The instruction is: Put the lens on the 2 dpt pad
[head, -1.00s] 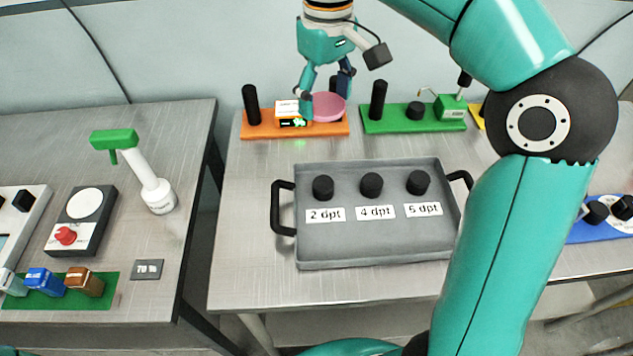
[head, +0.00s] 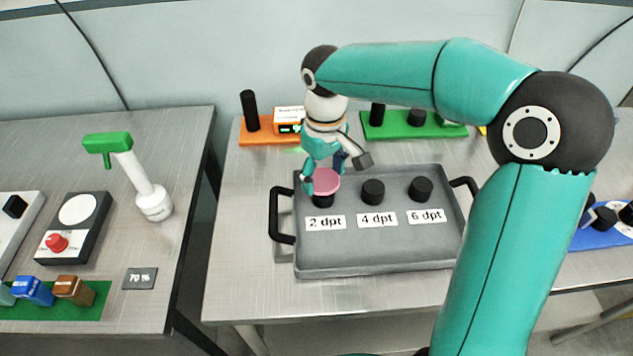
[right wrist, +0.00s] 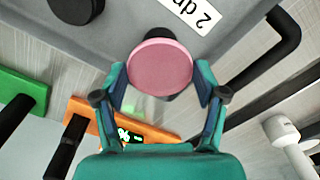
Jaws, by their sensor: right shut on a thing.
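The pink round lens (head: 325,182) is held by my right gripper (head: 325,178) over the pad marked "2 dpt" (head: 322,200). In the right wrist view the lens (right wrist: 160,68) sits between the two fingers (right wrist: 160,80). The black pad (right wrist: 158,95) shows only in part behind it, so I cannot tell whether they touch. The label "2 dpt" (head: 325,222) lies in front of that pad on the grey tray (head: 380,255). My left gripper is not in view.
The "4 dpt" pad (head: 373,191) and "6 dpt" pad (head: 420,189) stand to the right on the tray. A black handle (head: 277,215) is at its left. Behind are an orange base (head: 265,137) with a black post (head: 249,110) and a green base (head: 395,131).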

